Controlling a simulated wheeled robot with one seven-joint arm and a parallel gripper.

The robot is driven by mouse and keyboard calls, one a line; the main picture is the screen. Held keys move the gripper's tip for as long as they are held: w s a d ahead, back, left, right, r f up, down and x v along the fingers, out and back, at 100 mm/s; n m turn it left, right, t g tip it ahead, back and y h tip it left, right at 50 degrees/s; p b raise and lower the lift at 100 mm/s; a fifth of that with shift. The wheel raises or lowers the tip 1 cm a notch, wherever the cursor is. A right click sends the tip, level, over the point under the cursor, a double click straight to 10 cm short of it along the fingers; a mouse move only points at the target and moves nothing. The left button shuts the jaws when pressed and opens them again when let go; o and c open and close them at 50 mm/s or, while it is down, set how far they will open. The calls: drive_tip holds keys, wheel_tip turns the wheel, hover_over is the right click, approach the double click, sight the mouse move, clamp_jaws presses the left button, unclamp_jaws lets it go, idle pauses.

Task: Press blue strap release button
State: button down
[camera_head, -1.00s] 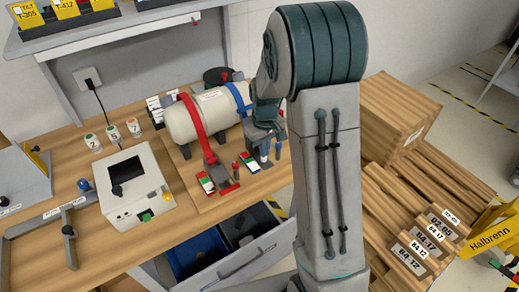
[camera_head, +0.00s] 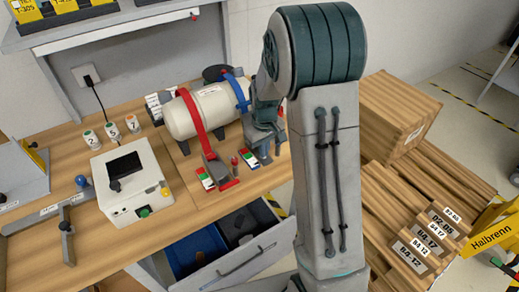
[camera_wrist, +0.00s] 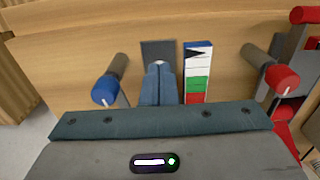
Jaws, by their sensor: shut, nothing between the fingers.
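A white tank (camera_head: 204,108) lies on the bench, held by a red strap (camera_head: 190,107) and a blue strap (camera_head: 236,92). My gripper (camera_wrist: 158,66) is shut and empty, pointing down at the dark grey block (camera_wrist: 158,46) at the blue strap's end. A pale round spot, perhaps the button, shows at the fingertips; they cover most of it, and I cannot tell whether they touch. A blue-ended post (camera_wrist: 106,88) stands left of my fingers. A striped indicator (camera_wrist: 197,72) lies right of them. In the head view, my gripper (camera_head: 262,148) hides much of this block.
The red strap's buckle (camera_head: 217,170) and a red-ended post (camera_wrist: 282,78) stand close by. A white control box (camera_head: 130,180) sits left on the bench. An open drawer (camera_head: 235,255) is below the bench edge. Wooden crates (camera_head: 400,115) stand at right.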

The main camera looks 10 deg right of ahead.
drive_tip(key=shift+s+f, duration=0.35)
drive_tip(key=shift+f, duration=0.25)
drive_tip(key=shift+w+r+p, duration=0.1)
drive_tip(key=shift+r+p, duration=0.2)
drive_tip(key=shift+r, duration=0.15)
wheel_tip(320, 180, up, 14)
drive_tip(key=shift+w+r+p, duration=0.15)
drive_tip(key=shift+w+p, duration=0.1)
drive_tip(key=shift+p, duration=0.15)
drive_tip(key=shift+s, duration=0.1)
drive_tip(key=s+r+m+t, duration=0.1)
drive_tip(key=s, duration=0.9)
drive_tip(key=s+a+r+m+t, duration=0.1)
drive_tip(key=s+r+m+t, duration=0.1)
drive_tip(key=s, duration=0.9)
drive_tip(key=shift+s+a+m, duration=0.25)
drive_tip(key=shift+m, duration=0.05)
drive_tip(key=shift+d, duration=0.1)
